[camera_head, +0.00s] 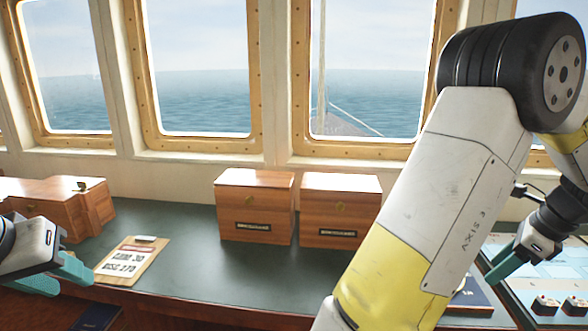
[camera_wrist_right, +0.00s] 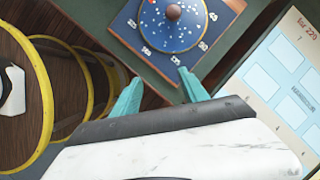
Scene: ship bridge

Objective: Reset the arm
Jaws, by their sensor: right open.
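My right arm crosses the right half of the head view, with a white and yellow link in front. My right gripper (camera_head: 501,266) hangs at the right, partly cut off by view and angle. In the right wrist view its teal fingers (camera_wrist_right: 160,84) are apart with nothing between them. My left gripper (camera_head: 62,276) is at the left edge of the head view, its teal fingers apart and empty, beside a clipboard (camera_head: 131,261).
Two wooden boxes (camera_head: 256,206) (camera_head: 340,211) stand on the green desk (camera_head: 210,265). A blue board with a round dial (camera_wrist_right: 172,22) lies beyond the right fingertips. A light chart panel (camera_wrist_right: 285,75) is at right. A wooden case (camera_head: 55,203) sits at left.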

